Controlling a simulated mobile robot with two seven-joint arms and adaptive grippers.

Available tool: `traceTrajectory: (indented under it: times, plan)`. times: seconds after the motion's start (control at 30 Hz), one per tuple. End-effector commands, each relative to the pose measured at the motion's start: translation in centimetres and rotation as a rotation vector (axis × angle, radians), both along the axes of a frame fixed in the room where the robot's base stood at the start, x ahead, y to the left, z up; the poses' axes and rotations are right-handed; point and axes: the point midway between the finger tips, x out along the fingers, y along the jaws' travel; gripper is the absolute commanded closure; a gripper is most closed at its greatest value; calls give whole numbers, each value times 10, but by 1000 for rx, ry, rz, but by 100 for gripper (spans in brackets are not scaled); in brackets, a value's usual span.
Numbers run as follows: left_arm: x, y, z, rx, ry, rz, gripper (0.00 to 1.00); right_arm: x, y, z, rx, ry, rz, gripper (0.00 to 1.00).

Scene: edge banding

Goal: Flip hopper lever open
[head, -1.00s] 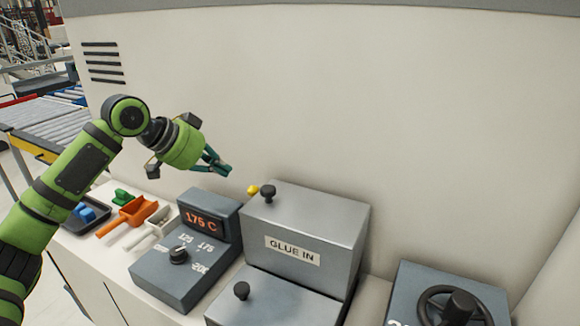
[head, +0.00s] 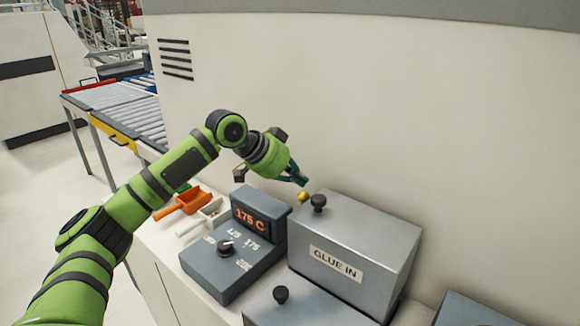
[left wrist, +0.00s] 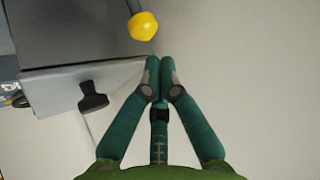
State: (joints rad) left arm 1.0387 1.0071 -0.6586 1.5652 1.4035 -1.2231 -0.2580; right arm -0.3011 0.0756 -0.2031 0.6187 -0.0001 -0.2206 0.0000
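The hopper is a grey metal box (head: 365,238) labelled GLUE IN, with a black knob (head: 319,202) on its lid. The lever's yellow knob (head: 303,196) shows behind the hopper's back left edge; its rod is hidden in the head view. In the left wrist view the yellow knob (left wrist: 143,26) sits on a dark rod, just ahead of the fingertips. My left gripper (head: 299,180) is just above and slightly left of the knob in the head view. Its teal fingers (left wrist: 159,76) are together, empty, and apart from the knob. My right gripper is not in view.
A control box (head: 225,262) reading 175 C stands left of the hopper. An orange scoop (head: 183,202) and a white scoop (head: 205,218) lie beyond it. A lower grey box with a black knob (head: 281,294) is in front. The white wall (head: 440,130) rises close behind.

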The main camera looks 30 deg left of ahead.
Motion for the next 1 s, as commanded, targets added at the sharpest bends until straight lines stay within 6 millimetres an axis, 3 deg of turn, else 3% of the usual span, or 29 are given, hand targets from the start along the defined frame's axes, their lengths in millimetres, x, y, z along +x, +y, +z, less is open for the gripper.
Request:
traceTrajectory:
  times: [0.1,0.4,1.0]
  plan:
    - [13,-8,-12,-1,3,0,100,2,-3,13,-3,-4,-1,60]
    - [29,-17,-33,0,1,1,100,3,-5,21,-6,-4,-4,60]
    - [32,-17,-37,-7,-48,0,100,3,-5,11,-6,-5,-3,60]
